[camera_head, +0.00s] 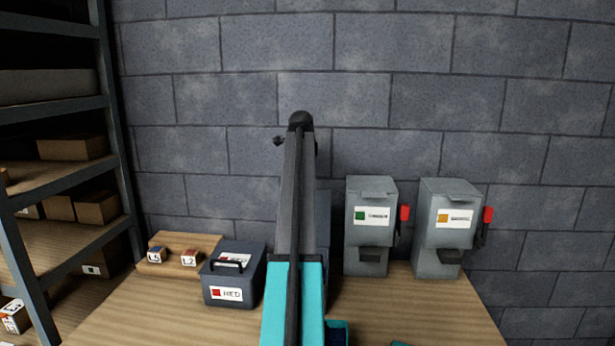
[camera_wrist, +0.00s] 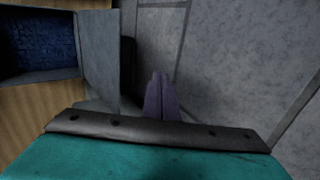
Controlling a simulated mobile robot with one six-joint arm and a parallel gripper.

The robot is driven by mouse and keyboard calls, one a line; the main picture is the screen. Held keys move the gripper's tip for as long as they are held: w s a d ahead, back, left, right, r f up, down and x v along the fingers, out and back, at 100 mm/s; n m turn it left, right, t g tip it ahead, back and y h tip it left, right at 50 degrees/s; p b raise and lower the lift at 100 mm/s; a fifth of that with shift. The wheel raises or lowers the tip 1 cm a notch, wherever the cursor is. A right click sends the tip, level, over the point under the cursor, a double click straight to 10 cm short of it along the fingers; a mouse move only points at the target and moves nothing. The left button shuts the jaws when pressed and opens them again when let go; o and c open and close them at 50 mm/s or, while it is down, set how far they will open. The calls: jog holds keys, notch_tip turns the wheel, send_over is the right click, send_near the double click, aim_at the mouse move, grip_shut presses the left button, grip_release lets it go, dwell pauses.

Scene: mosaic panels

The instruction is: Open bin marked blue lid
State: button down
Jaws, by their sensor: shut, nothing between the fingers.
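A grey-blue bin (camera_head: 322,215) stands mostly hidden behind my arm in the head view. Its label and lid cannot be seen, so I cannot tell whether it is the blue-marked one. In the wrist view, my gripper (camera_wrist: 159,97) is shut and empty, its fingers pointing toward the grey wall. To their left is a grey box-like part with a square opening (camera_wrist: 38,40) showing a dark blue, rough inside. A grey upright panel (camera_wrist: 97,55) stands between this opening and the fingers, apart from them. In the head view the gripper is hidden.
A dark box labelled RED (camera_head: 232,275) and a wooden block holder (camera_head: 180,250) sit on the table at left. A shelf rack (camera_head: 60,180) stands far left. The block wall is close behind.

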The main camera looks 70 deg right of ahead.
jog(key=shift+s+r+p, duration=0.15)
jog(key=shift+r+p, duration=0.2)
jog(key=shift+r, duration=0.8)
jog(key=shift+s+r+p, duration=0.1)
jog(key=shift+r+p, duration=0.25)
jog(key=shift+r, duration=0.8)
